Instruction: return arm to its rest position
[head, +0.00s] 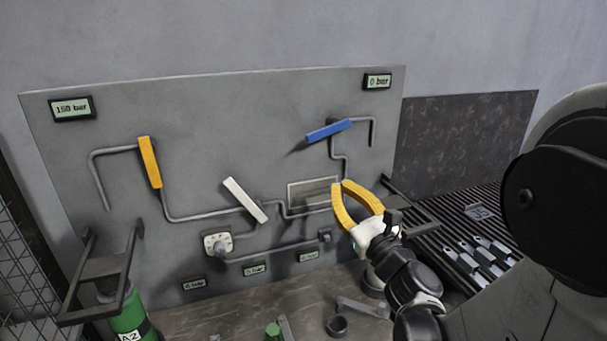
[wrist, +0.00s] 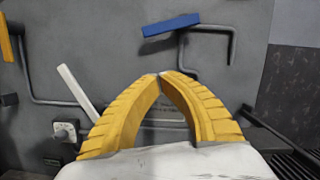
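My gripper (head: 341,184) has two yellow curved fingers and a white palm. It is held in front of the grey panel (head: 110,110), right of its middle, with nothing between the fingers. The fingertips meet in the wrist view (wrist: 161,76), so it is shut and empty. In the head view the fingers point up and left, toward the panel. The blue lever (head: 328,131) is above the fingertips and apart from them. The white lever (head: 244,200) is to their left, also apart.
A yellow lever (head: 150,162) is on the panel's left. Pipes and a dial (head: 217,244) stick out from it. A black bracket frame (head: 103,274) and green cylinder (head: 129,318) are at lower left. Metal pieces (head: 482,257) lie on the slatted rack (head: 440,209) at right.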

